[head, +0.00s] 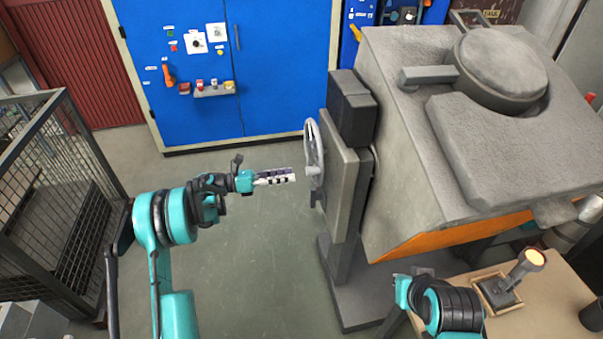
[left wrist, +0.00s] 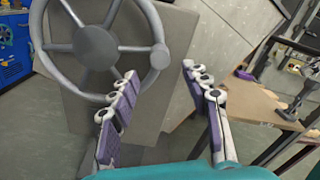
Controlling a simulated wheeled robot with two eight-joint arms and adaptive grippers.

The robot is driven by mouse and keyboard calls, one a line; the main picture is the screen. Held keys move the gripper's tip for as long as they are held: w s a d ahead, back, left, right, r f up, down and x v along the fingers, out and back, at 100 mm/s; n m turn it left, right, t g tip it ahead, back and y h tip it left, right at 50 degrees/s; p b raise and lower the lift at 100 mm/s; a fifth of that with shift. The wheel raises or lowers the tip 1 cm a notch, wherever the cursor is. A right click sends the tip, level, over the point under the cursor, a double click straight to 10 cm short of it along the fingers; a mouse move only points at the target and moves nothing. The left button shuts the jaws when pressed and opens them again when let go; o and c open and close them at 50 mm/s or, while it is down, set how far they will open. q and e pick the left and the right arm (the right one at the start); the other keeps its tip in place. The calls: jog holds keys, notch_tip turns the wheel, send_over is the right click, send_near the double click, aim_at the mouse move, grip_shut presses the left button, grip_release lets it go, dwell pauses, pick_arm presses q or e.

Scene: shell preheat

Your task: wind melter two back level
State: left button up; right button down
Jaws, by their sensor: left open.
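The melter (head: 420,150) is a large grey box body with a round lid (head: 500,65) on top and an orange lower edge. Its body looks aslant in the head view; I cannot tell how far it is tipped. A grey handwheel (head: 314,160) sits on the left side of its stand. The wheel fills the upper left of the left wrist view (left wrist: 95,45), with a knob (left wrist: 160,56) on its right rim. My left gripper (head: 292,175) is open and empty, just left of the wheel and apart from it. The fingers of my right arm (head: 450,308) do not show.
A wooden table (head: 555,285) with a lever box (head: 497,292) stands at the lower right. A dark wire cage (head: 60,190) stands at the left. A blue cabinet (head: 270,80) is behind. The floor (head: 260,260) between cage and melter stand is clear.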

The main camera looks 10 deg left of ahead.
pick_arm(q)
jog(key=v, duration=0.3)
